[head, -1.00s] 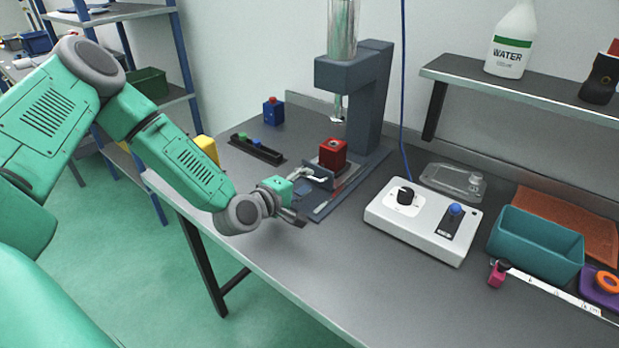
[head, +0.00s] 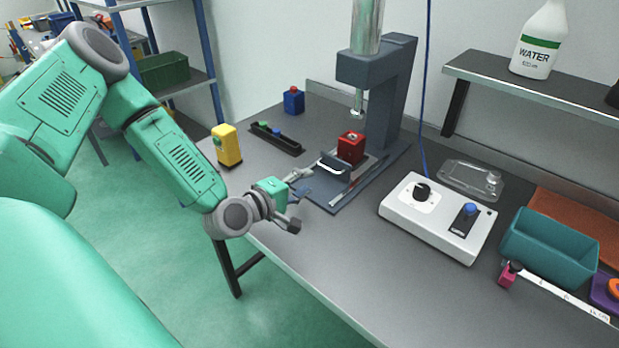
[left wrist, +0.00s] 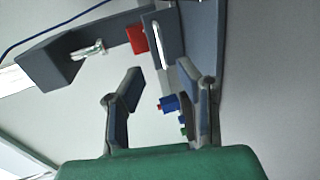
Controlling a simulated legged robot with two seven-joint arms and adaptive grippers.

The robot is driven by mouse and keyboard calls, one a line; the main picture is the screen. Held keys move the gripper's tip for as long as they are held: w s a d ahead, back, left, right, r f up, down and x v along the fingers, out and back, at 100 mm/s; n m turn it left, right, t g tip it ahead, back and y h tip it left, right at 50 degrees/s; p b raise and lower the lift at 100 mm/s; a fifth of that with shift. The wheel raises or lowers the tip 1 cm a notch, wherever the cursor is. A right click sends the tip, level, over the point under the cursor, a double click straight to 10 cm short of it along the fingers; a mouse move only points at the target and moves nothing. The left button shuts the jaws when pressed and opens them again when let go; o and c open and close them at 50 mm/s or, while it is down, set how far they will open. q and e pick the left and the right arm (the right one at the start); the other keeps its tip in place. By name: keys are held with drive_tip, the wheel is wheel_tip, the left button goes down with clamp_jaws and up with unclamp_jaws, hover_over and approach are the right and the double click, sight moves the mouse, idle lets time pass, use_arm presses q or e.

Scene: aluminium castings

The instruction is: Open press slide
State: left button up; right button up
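The press (head: 393,95) stands at the back of the bench, its ram (head: 357,103) hanging above a red block (head: 351,147). The block sits on the press slide, behind an upright front plate with a pale bar handle (head: 333,168). The handle also shows in the left wrist view (left wrist: 157,45), beyond my fingertips. My left gripper (head: 297,200) is open and empty, in front of and left of the handle, apart from it. Its two spread fingers show in the left wrist view (left wrist: 158,92). My right gripper is out of view.
A white control box (head: 438,220) with a black knob and blue button lies right of the press. A dark rack (head: 275,140), yellow block (head: 227,148) and blue block (head: 293,101) stand left. A teal bin (head: 548,248) is at the right. The front bench is clear.

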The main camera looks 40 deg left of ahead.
use_arm(q)
drive_tip(key=shift+p+v, duration=0.8)
drive_tip(key=shift+v, duration=1.9)
drive_tip(key=shift+s, duration=0.15)
drive_tip(key=v, duration=0.7)
